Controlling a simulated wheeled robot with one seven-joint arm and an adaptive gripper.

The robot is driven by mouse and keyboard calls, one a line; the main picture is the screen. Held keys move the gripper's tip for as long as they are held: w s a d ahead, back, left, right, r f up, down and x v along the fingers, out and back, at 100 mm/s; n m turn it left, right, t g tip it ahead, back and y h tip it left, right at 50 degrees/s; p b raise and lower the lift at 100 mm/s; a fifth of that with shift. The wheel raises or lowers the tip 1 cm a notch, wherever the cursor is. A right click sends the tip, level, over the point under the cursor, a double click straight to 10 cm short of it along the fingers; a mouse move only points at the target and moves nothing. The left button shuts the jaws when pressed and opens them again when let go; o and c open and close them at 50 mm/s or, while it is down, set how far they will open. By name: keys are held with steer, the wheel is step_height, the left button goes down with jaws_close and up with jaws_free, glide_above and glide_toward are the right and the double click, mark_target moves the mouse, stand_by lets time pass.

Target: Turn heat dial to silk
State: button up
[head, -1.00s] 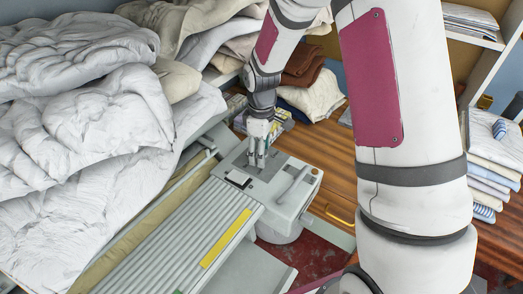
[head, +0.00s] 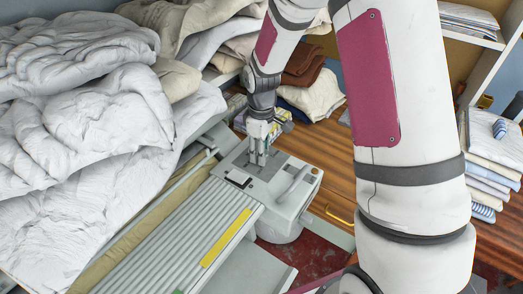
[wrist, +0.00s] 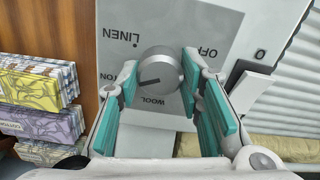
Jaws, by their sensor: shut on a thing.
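The heat dial (wrist: 160,72) is a round grey knob on the light panel of the ironer in the wrist view. Its dark pointer line points left and slightly down in that view, between the partly hidden COTTON label at left and WOOL below. LINEN and OFF show above it; no silk label is visible, and my right finger covers part of the panel. My gripper (wrist: 163,82) has its teal-padded fingers on either side of the knob, shut on it. In the head view my gripper (head: 258,157) points down onto the ironer's end housing (head: 290,208), hiding the dial.
The ironer's ribbed bed (head: 185,235) with a yellow strip runs toward the lower left. Heaped white bedding (head: 85,130) lies at left. Patterned boxes (wrist: 40,120) stand close to the left of my gripper in the wrist view. Folded linen (head: 492,165) is stacked at right.

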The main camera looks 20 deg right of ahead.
steer(key=m, duration=0.5)
steer(key=shift+m, duration=0.4)
steer(key=m, duration=0.5)
stand_by(0.4)
steer(key=o, duration=1.2)
steer(key=shift+c, duration=0.2)
step_height(320, 180, up, 12)
